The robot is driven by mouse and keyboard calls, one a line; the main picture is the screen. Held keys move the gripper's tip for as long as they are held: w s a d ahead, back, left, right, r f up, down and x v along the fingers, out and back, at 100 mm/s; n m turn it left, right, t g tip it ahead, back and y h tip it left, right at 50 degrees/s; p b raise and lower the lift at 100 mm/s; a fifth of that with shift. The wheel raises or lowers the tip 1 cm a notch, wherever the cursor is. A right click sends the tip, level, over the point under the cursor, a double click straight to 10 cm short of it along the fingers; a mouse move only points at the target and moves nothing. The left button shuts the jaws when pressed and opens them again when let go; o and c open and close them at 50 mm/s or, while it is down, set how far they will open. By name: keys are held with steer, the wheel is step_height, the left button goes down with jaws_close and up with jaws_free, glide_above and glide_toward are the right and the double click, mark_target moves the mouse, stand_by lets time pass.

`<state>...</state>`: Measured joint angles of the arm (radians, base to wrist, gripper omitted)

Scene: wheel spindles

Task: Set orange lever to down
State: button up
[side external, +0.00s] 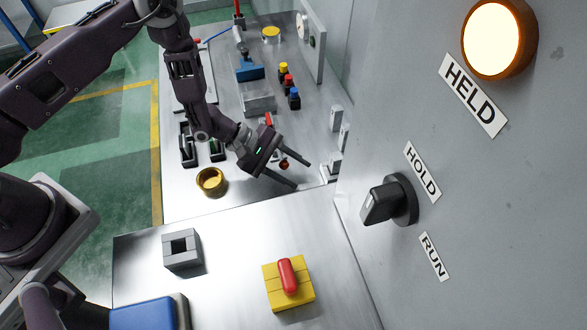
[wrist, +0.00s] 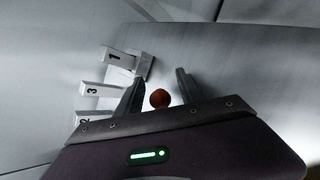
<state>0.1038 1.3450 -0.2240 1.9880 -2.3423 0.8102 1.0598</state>
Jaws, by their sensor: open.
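A small orange-red ball knob (side external: 284,164), which looks like the end of the orange lever, shows between the fingers of my gripper (side external: 302,175) in the side view. In the wrist view the knob (wrist: 160,98) appears dark orange and lies between the two fingers of my gripper (wrist: 159,76), with visible gaps on both sides. My gripper is open and holds nothing. The lever's shaft and base are hidden or too small to make out, so its position cannot be told.
Numbered tabs (wrist: 107,88) stand left of the fingers in the wrist view. A brass cup (side external: 211,181) and black slotted controls (side external: 188,145) sit left of my gripper. A grey wall with a black HOLD/RUN knob (side external: 390,200) rises at right. A yellow block (side external: 300,297) with a red handle is in front.

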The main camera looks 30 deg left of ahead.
steer(key=v, duration=0.7)
steer(key=shift+r, duration=0.15)
steer(key=c, duration=0.3)
step_height(320, 180, up, 4)
steer(key=shift+r, duration=0.25)
jaws_close()
steer(key=w+r+m+g+h, duration=0.1)
steer(key=w+r+m+g, duration=0.25)
steer(key=r+m, duration=1)
steer(key=w+a+f+m+g+y, duration=0.1)
steer(key=a+f+m+g+y, duration=0.1)
steer(key=a+m, duration=0.6)
glide_toward(280, 163)
steer(key=shift+y, duration=0.4)
steer(key=x, duration=0.6)
steer(key=shift+w+d, duration=0.35)
steer(key=shift+d, duration=0.15)
